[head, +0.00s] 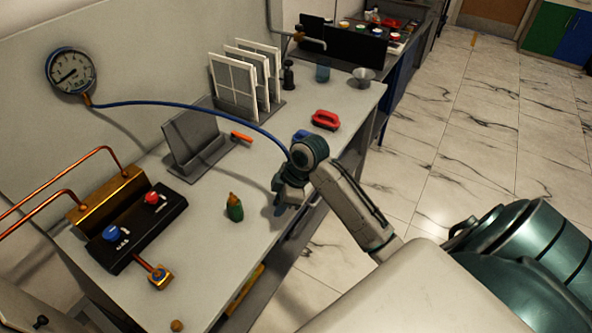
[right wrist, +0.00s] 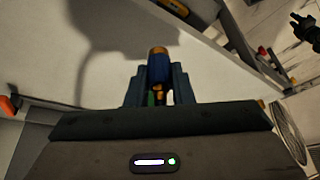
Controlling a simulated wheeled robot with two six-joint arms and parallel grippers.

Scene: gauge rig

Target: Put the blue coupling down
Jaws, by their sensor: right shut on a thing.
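The blue coupling (right wrist: 158,66), with a brass end, sits between the two fingers of my right gripper (right wrist: 157,85) in the right wrist view. In the head view my right gripper (head: 284,205) is over the right front edge of the grey bench, pointing down, and hides the coupling. The gripper is shut on the coupling. A blue hose (head: 190,104) runs from the round gauge (head: 71,71) on the wall to my right wrist, where its end is hidden. I cannot tell how high the coupling is above the bench. My left gripper is not in view.
A black valve block (head: 128,232) with blue and red knobs and a brass fitting (head: 160,277) are at left. A grey stand (head: 196,146), orange marker (head: 241,137) and red-handled block (head: 325,119) lie behind. Bare bench (head: 205,255) lies in front.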

